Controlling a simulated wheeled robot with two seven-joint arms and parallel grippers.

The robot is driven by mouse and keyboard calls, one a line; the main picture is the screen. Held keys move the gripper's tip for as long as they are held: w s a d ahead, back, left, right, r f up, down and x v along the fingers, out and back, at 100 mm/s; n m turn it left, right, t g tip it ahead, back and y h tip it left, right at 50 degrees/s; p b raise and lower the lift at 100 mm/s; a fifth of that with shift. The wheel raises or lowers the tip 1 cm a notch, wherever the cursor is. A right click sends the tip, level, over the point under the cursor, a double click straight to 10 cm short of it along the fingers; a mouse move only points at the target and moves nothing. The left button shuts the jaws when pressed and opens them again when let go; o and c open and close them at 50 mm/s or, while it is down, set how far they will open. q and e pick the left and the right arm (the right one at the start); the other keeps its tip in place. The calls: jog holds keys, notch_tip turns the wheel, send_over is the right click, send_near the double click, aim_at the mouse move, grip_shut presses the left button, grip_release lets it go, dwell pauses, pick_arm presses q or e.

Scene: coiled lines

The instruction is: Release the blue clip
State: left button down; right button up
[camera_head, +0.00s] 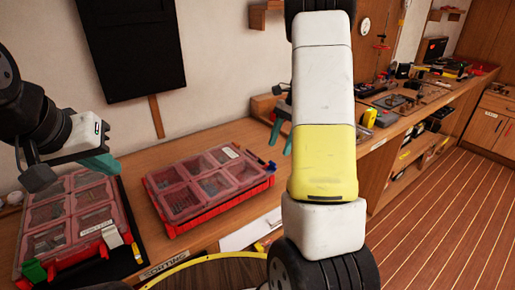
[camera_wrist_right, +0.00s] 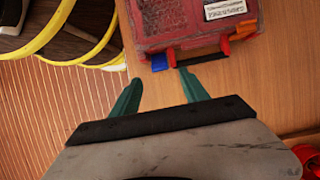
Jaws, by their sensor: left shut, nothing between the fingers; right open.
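The blue clip (camera_wrist_right: 159,62) sits at the near left corner of a red case (camera_wrist_right: 180,38) in the right wrist view. In the head view it is a small blue piece (camera_head: 271,167) at the right end of the middle case (camera_head: 205,190). My right gripper (camera_wrist_right: 158,78) is open, its teal fingers spread on either side below the clip, with nothing between them. In the head view its teal fingers (camera_head: 279,138) show partly behind my arm, above the bench. My left gripper (camera_head: 102,165) is shut and empty above the left case (camera_head: 75,222).
The left case carries a green clip (camera_head: 33,270). A yellow hose (camera_wrist_right: 95,50) coils near the bench edge. A white sheet (camera_head: 248,233) lies in front of the middle case. Tools crowd the bench (camera_head: 350,142) further right. The plank floor (camera_head: 440,215) is clear.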

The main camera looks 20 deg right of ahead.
jog(key=x, duration=0.5)
jog(key=shift+a+f, duration=0.15)
jog(key=shift+f, duration=0.2)
